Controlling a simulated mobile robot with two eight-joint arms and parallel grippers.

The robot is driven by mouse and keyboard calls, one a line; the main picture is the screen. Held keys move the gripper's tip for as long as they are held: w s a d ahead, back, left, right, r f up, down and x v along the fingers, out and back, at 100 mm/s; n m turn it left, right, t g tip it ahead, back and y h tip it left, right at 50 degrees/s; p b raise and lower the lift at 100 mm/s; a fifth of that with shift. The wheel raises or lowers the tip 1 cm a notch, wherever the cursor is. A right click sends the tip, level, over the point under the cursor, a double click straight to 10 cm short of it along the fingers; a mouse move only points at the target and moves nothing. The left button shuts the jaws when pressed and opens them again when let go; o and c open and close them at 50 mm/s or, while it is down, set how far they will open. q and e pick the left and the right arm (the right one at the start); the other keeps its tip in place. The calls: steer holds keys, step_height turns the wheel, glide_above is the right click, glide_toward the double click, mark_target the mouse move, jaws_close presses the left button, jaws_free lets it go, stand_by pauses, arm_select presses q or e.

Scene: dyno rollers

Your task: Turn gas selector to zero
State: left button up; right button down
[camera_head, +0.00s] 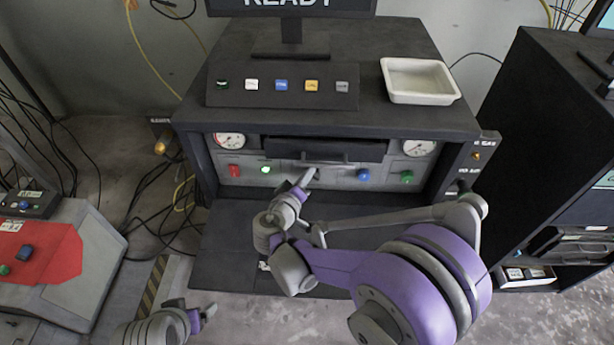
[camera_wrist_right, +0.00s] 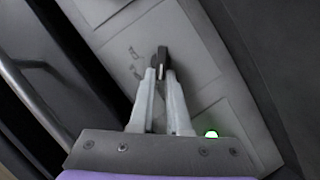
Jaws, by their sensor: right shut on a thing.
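The gas selector is a small black knob (camera_wrist_right: 162,58) with a pale line on it, on a grey panel in the right wrist view. Small unreadable marks lie beside it on the panel. My right gripper (camera_wrist_right: 160,76) is shut on the knob, one finger on each side. In the head view my right gripper (camera_head: 308,180) reaches the middle of the cabinet's front panel and hides the knob. My left gripper (camera_head: 198,310) is low at the left in the head view, away from the cabinet; its finger opening is unclear.
The front panel has a red knob (camera_head: 236,170), a lit green button (camera_head: 266,169), a blue knob (camera_head: 363,174) and a green knob (camera_head: 407,176). A drawer handle (camera_head: 322,157) and two gauges sit above. A white tray (camera_head: 418,82) stands on top.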

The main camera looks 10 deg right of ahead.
stand_by(0.4)
steer(key=c, duration=0.9)
jaws_free()
steer(key=v, duration=1)
steer(key=shift+s+a+b, duration=0.2)
steer(key=shift+s+b, duration=0.05)
steer(key=shift+b, duration=0.05)
